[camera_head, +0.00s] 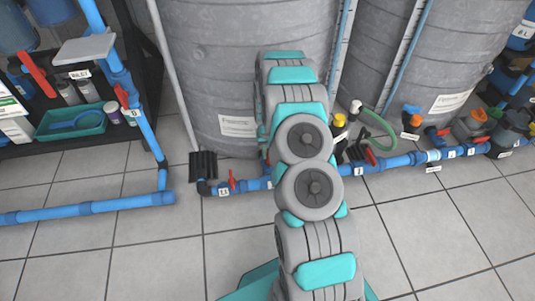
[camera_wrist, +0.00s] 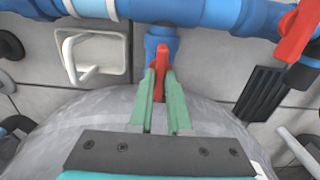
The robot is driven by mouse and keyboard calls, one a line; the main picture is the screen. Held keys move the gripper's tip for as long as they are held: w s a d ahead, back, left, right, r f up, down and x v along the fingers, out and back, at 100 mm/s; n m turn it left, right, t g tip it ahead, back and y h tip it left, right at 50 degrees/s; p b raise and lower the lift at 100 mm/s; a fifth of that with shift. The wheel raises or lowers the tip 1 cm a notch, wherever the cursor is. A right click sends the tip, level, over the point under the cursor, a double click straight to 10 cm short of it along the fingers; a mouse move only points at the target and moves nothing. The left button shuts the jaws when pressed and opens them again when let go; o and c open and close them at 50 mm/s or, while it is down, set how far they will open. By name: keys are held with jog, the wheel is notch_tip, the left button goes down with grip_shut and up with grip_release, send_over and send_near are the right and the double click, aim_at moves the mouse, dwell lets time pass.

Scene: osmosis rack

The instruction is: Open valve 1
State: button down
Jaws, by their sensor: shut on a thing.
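In the wrist view, my gripper (camera_wrist: 160,78) has its two green fingers closed on a red valve handle (camera_wrist: 161,60). The handle sits on a short blue fitting (camera_wrist: 162,38) below a horizontal blue pipe (camera_wrist: 205,12). The fingers lie on either side of the handle, which points along them. In the head view my arm hides the gripper and the held handle. No number label is readable on the held valve, so I cannot tell its number from the picture.
Another red handle (camera_wrist: 298,32) is close at the right, with a black ribbed part (camera_wrist: 262,94) below it. A white bracket (camera_wrist: 95,55) is at the left. Large grey tanks (camera_head: 235,60) stand behind the floor-level pipe (camera_head: 400,160). Tiled floor in front is clear.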

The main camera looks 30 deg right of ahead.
jog(key=c, duration=0.9)
grip_release()
jog(key=shift+o, duration=0.2)
jog(key=shift+r, duration=3.9)
jog(key=s+a+r+n+p, duration=0.1)
jog(key=s+a+r, duration=0.3)
jog(key=r, duration=0.4)
jog(key=s+a+r+p, duration=0.1)
jog(key=s+a+r, duration=0.2)
jog(key=s+r, duration=0.35)
jog(key=s+a+r+n+p, duration=0.1)
jog(key=s+a+r+p, duration=0.2)
jog(key=r, duration=0.7)
jog(key=s+a+r, duration=0.2)
jog(key=s+r, duration=0.2)
jog(key=s, duration=0.5)
jog(key=s+a+r+g+p, duration=0.1)
jog(key=s+a+r, duration=0.2)
jog(key=s, duration=0.6)
jog(key=s+a+r+n+p, duration=0.1)
jog(key=s+a+r, duration=0.1)
jog(key=s+r, duration=0.4)
jog(key=s, duration=0.4)
jog(key=shift+a+g, duration=0.35)
jog(key=shift+g, duration=0.05)
